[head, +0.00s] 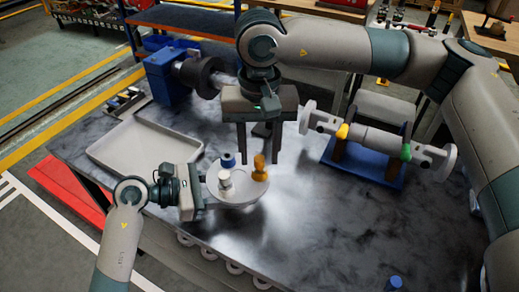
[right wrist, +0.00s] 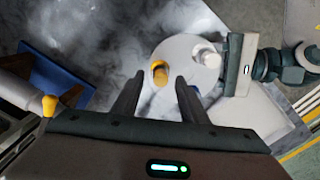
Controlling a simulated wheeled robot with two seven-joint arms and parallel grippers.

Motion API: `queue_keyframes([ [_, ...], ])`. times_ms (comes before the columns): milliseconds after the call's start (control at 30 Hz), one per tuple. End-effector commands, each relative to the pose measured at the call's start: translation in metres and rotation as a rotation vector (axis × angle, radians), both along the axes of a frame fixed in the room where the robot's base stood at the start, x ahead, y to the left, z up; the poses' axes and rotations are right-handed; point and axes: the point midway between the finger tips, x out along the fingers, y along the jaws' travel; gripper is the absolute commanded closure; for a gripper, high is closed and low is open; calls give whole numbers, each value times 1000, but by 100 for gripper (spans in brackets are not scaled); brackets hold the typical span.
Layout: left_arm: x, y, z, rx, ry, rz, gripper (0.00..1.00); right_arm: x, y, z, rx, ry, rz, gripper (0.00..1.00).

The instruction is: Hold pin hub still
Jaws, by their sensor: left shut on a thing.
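The pin hub (head: 240,196) is a round pale disc on the dark table, with a blue pin (head: 227,160), a white pin (head: 225,181) and an orange pin (head: 259,170) upright on it. The hub also shows in the right wrist view (right wrist: 187,45). My left gripper (head: 204,188) is shut on the hub's left edge, beside the white pin.
A grey tray (head: 112,149) lies left of the hub. A blue machine (head: 165,78) with a dark cylinder stands behind it. At right, a shaft with end flanges (head: 374,136) rests on a blue stand (head: 362,169). The table's front right is mostly clear.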

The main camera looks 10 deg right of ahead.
Motion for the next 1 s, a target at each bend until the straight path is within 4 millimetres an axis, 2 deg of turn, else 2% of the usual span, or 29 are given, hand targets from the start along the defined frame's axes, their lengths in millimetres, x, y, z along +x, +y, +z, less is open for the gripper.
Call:
queue_keyframes([
  [167, 0, 0, 0, 0, 0, 0, 100, 0, 0, 1, 0, 0, 0, 60],
  [367, 0, 0, 0, 0, 0, 0, 100, 1, 0, 15, 1, -2, -1, 60],
  [800, 0, 0, 0, 0, 1, 0, 100, 1, 1, 87, 1, -2, 0, 60],
  [1000, 0, 0, 0, 0, 0, 0, 100, 1, 0, 111, 0, 0, 0, 60],
])
